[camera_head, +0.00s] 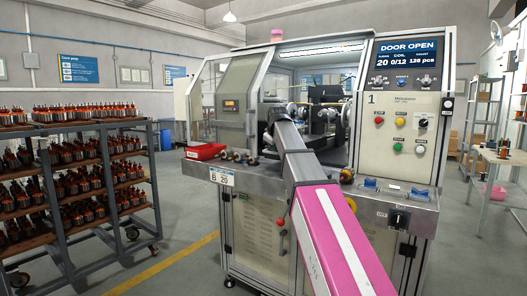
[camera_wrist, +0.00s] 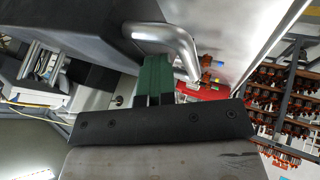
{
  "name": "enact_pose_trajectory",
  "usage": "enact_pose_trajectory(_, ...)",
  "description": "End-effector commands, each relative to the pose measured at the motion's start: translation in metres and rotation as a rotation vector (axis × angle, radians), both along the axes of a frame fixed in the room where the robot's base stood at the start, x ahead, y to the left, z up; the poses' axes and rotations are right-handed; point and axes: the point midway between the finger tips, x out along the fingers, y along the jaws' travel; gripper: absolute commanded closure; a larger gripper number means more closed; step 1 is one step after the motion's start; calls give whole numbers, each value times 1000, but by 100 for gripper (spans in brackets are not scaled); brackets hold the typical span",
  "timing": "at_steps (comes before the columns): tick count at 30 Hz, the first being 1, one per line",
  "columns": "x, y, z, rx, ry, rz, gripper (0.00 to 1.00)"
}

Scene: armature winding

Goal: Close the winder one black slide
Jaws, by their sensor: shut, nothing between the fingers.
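Winder one (camera_head: 395,95) is the grey machine marked 1, with its display reading DOOR OPEN. My pink and grey arm reaches into its open front. Dark parts (camera_head: 325,94) show inside, but I cannot tell there which one is the black slide. In the wrist view, my gripper (camera_wrist: 155,62) has its green fingers shut and empty. Its tips are close to a bent metal handle (camera_wrist: 160,32); I cannot tell whether they touch it. A large dark block (camera_wrist: 75,32), possibly the black slide, lies beside the handle. My arm hides part of the machine's inside.
A red tray (camera_head: 205,152) sits on the machine's left ledge. Button controls (camera_head: 397,146) are on the right panel. A rack of armatures (camera_head: 75,180) stands at left, shelves (camera_head: 487,115) at right. The floor between rack and machine is clear.

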Motion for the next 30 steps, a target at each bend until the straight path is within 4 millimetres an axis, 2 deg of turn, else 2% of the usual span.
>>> enact_pose_trajectory(1, 17, -10, 2, 0, -1, -3, 100)
enact_pose_trajectory(3, 33, -22, 2, 0, -1, -2, 100)
enact_pose_trajectory(18, 139, -105, 2, 1, -1, -1, 100)
enact_pose_trajectory(24, 168, -129, 2, 0, -2, -1, 100)
enact_pose_trajectory(30, 185, -142, 1, 0, -2, 1, 100)
